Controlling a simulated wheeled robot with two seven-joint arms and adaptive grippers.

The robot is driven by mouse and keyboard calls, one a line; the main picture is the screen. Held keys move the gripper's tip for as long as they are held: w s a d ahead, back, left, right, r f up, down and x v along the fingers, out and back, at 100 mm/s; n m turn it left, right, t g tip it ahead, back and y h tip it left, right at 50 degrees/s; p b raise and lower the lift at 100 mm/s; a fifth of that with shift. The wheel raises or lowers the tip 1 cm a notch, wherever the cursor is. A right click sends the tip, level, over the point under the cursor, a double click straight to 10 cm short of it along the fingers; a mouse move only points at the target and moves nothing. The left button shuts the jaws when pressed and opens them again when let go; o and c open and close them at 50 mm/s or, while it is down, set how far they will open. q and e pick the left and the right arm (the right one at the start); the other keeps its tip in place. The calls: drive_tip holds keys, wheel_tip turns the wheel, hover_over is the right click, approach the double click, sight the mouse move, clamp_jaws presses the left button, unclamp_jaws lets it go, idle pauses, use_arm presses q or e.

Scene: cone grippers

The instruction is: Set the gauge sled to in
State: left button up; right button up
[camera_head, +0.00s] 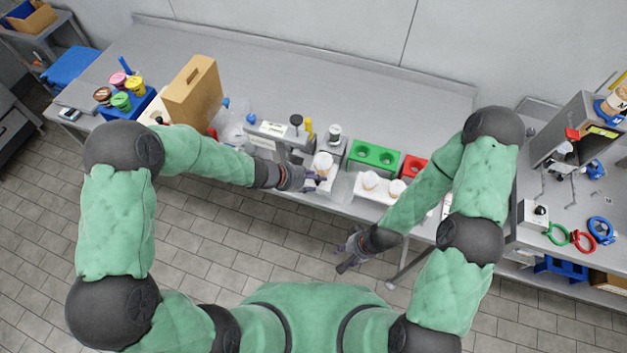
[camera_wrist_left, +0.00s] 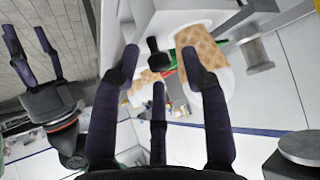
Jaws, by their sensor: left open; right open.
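A grey bench gauge (camera_head: 272,130) with a labelled top stands near the front edge of the table. A pale block with a cone in a white holder (camera_head: 323,164) sits just right of it; I cannot tell for sure which part is the sled, or its setting. My left gripper (camera_head: 314,181) is open at the front of this block. In the left wrist view its dark fingers (camera_wrist_left: 160,75) are spread around a small black knob (camera_wrist_left: 158,56), with a waffle cone (camera_wrist_left: 207,52) close behind the right finger. My right gripper (camera_head: 347,262) is open and empty in front of the table.
A green holder block (camera_head: 374,154), a red one (camera_head: 413,166) and a white rack (camera_head: 376,189) with cones stand to the right. A cardboard carrier (camera_head: 193,92) and a blue crate of cups (camera_head: 127,104) stand left. The table's back is clear.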

use_arm(q)
drive_tip(key=shift+d+f, duration=0.15)
clamp_jaws()
drive_tip(key=shift+w, duration=0.1)
